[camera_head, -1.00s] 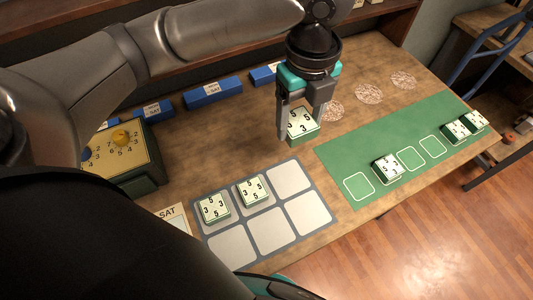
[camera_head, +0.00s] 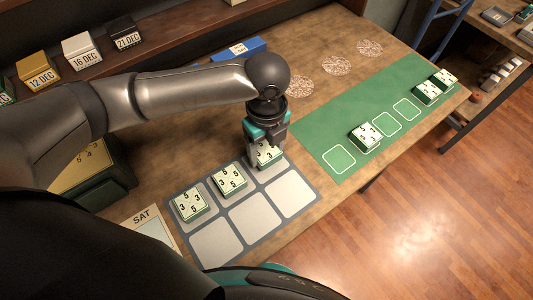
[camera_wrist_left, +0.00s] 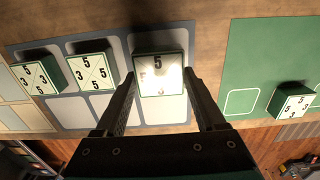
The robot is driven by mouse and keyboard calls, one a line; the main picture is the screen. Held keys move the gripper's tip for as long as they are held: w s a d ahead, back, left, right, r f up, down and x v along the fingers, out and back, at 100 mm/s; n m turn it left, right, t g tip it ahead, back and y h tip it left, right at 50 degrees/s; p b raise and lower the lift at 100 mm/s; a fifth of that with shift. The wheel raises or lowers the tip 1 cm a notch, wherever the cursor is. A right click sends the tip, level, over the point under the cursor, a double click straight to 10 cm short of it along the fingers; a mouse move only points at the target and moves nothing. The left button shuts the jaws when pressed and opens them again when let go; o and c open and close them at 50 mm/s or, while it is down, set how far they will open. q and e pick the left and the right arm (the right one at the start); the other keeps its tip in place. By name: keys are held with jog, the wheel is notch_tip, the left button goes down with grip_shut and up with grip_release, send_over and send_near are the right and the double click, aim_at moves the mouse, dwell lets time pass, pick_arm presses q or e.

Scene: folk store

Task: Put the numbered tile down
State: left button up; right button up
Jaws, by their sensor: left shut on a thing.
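My left gripper (camera_head: 266,148) is shut on a green-sided numbered tile (camera_head: 266,157) with a pale top. It holds the tile over the top right square of the grey tray mat (camera_head: 243,238). In the left wrist view the tile (camera_wrist_left: 160,74) sits between the two fingers, with glare on its top. I cannot tell whether the tile touches the mat. Two like tiles, one on the left (camera_head: 188,205) and one in the middle (camera_head: 229,180), lie in the top row's other squares. The bottom row's squares are bare. My right gripper is out of view.
A green mat (camera_head: 350,140) with outlined squares lies to the right, with a tile (camera_head: 365,136) near its front and two more at its far end. A SAT card (camera_head: 150,232) lies left of the grey mat. Blue block (camera_head: 237,50) and date blocks (camera_head: 82,50) stand behind.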

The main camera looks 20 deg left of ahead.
aim_at(267, 151)
pick_arm(q)
jog(key=shift+f, duration=1.2)
jog(key=shift+f, duration=0.15)
jog(key=o, duration=1.5)
notch_tip(267, 151, up, 12)
jog(key=p, duration=0.2)
jog(key=shift+r, duration=0.2)
